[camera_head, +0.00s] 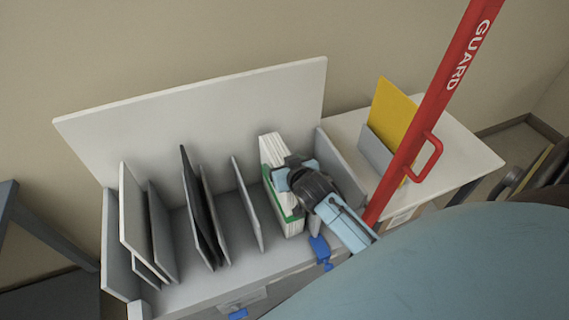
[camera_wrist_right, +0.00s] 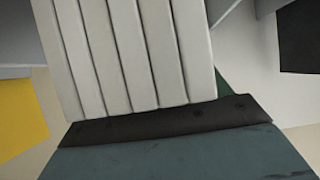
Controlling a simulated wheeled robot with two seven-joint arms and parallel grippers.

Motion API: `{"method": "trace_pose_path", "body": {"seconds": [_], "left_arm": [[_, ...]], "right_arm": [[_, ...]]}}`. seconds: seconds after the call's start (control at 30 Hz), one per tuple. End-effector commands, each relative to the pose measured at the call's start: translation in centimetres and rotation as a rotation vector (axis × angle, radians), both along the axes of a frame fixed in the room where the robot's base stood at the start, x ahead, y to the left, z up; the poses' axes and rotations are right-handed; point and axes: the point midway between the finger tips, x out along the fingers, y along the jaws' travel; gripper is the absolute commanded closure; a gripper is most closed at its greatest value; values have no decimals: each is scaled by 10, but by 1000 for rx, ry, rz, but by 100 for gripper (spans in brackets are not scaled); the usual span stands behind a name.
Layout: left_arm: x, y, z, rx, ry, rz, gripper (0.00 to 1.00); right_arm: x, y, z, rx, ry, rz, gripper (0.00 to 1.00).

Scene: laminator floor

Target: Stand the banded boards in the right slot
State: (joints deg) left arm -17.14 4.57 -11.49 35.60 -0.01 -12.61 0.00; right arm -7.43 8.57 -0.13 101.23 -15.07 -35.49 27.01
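The banded boards (camera_head: 273,149) are a thick white stack with a green band (camera_head: 296,215). They stand nearly upright, slightly tilted, in the right slot area of the rack, between a thin grey divider (camera_head: 246,203) and the rack's right end wall (camera_head: 341,172). Their lower edge is partly hidden, so I cannot tell if they rest on the rack floor. My right gripper (camera_head: 294,178) is shut on the boards from their front right. In the right wrist view the boards' pale edges (camera_wrist_right: 135,55) fill the middle, against a dark finger pad (camera_wrist_right: 165,120). My left gripper is not in view.
The rack's left slots hold white, grey and dark boards (camera_head: 197,205). A tall white back panel (camera_head: 200,120) stands behind. A red guard bar (camera_head: 440,95) rises close to my right arm. A side table (camera_head: 460,155) holds a yellow board (camera_head: 393,110) in a grey holder.

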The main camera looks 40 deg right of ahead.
Motion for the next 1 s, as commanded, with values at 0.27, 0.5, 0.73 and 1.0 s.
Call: {"method": "trace_pose_path", "body": {"seconds": [0.27,0.5,0.73,1.0], "left_arm": [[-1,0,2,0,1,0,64],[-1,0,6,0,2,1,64],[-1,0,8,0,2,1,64],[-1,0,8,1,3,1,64]], "right_arm": [[-7,2,6,0,1,0,24],[-44,11,27,2,1,0,24],[-81,19,48,1,0,0,24],[-102,24,60,0,0,-1,24]]}}
